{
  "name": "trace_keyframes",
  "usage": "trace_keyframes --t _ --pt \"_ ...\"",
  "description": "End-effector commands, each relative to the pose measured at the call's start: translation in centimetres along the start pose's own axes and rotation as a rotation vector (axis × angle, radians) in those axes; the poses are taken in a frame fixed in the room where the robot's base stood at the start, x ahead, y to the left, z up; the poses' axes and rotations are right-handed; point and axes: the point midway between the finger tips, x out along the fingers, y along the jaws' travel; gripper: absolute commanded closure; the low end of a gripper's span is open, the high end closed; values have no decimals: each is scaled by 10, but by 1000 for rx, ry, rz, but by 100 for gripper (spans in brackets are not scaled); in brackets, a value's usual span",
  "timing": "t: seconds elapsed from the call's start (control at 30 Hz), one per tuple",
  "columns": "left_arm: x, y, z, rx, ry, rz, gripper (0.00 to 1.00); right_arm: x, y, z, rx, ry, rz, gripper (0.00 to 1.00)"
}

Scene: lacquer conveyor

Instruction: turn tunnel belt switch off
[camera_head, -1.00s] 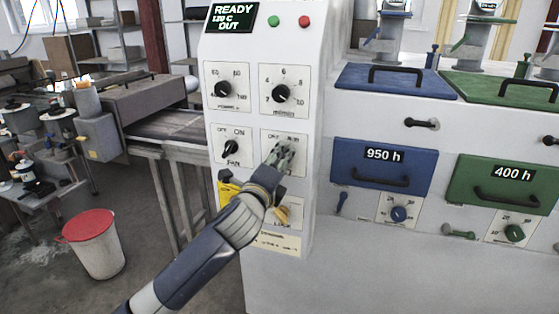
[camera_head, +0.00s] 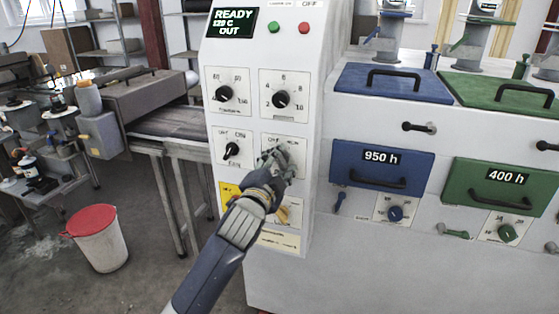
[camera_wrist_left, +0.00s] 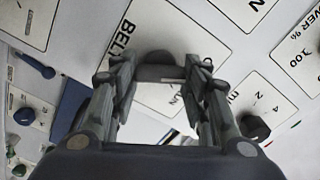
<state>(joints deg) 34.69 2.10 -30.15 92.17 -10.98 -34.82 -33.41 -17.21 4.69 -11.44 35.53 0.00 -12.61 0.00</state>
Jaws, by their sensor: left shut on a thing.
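The tunnel belt switch is on the lower right plate (camera_head: 298,171) of the white control panel, right of the fan switch (camera_head: 232,151). My left gripper (camera_head: 276,159) is at this plate and covers its knob in the head view. In the left wrist view, the dark knob (camera_wrist_left: 160,72) sits between the two fingertips, beside lettering that starts with "BEL". The gripper is shut on it. Which way the knob points I cannot tell. My right gripper is not in view.
Two more dials, the left one (camera_head: 225,94) and the right one (camera_head: 281,98), are above. A blue drawer (camera_head: 383,167) is to the right. A red-lidded bin (camera_head: 98,238) stands on the floor at left.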

Motion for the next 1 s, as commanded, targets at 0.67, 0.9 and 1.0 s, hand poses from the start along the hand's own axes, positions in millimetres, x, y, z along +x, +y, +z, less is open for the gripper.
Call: trace_keyframes --t 0.67,0.9,1.0 --pt "0 0 0 -180 1 1 82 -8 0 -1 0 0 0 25" --pt "0 0 0 -177 1 0 82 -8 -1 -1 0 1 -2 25" --pt "0 0 -1 -177 1 0 82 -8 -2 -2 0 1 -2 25"
